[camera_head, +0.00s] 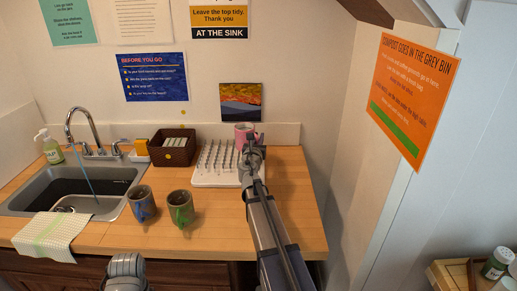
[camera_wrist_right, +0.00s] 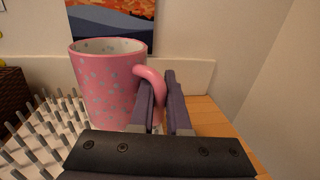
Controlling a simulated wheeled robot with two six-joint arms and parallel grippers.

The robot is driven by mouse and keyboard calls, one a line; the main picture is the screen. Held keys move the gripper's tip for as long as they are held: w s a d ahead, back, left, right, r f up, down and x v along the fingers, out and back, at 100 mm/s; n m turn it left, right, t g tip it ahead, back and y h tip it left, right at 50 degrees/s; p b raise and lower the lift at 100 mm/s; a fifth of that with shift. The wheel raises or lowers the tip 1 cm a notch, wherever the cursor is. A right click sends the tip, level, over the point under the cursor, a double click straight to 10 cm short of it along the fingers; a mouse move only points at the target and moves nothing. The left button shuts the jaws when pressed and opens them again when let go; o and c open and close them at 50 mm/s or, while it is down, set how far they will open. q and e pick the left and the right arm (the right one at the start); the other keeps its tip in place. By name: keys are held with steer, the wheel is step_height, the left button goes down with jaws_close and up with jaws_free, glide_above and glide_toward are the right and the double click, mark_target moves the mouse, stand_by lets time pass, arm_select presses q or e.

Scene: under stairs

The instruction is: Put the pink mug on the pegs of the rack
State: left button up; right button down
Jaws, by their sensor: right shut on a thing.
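The pink mug (camera_head: 243,131), speckled with pale grey, is upright at the right back of the white peg rack (camera_head: 213,185). My right gripper (camera_head: 252,148) is shut on its handle. In the right wrist view the mug (camera_wrist_right: 105,88) has its open rim up, and the fingers (camera_wrist_right: 161,88) close around the handle on its right side. The rack's grey pegs (camera_wrist_right: 45,125) stand to the left of the mug and in front of it. The mug's bottom is partly hidden, so I cannot tell whether it touches the pegs.
A blue mug (camera_head: 141,203) and a green mug (camera_head: 180,208) stand at the counter's front, right of the sink (camera_head: 30,197). A brown basket (camera_head: 172,147) stands left of the rack. A wall meets the counter's right side.

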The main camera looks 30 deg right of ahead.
step_height(320, 180, down, 3)
steer(key=b, duration=0.2)
steer(key=shift+f+b, duration=0.2)
steer(key=shift+b, duration=0.15)
steer(key=shift+r, duration=0.15)
steer(key=c, duration=1.4)
jaws_free()
steer(key=shift+f, duration=0.2)
steer(key=o, duration=0.5)
steer(key=shift+r, duration=0.25)
steer(key=v, duration=1.2)
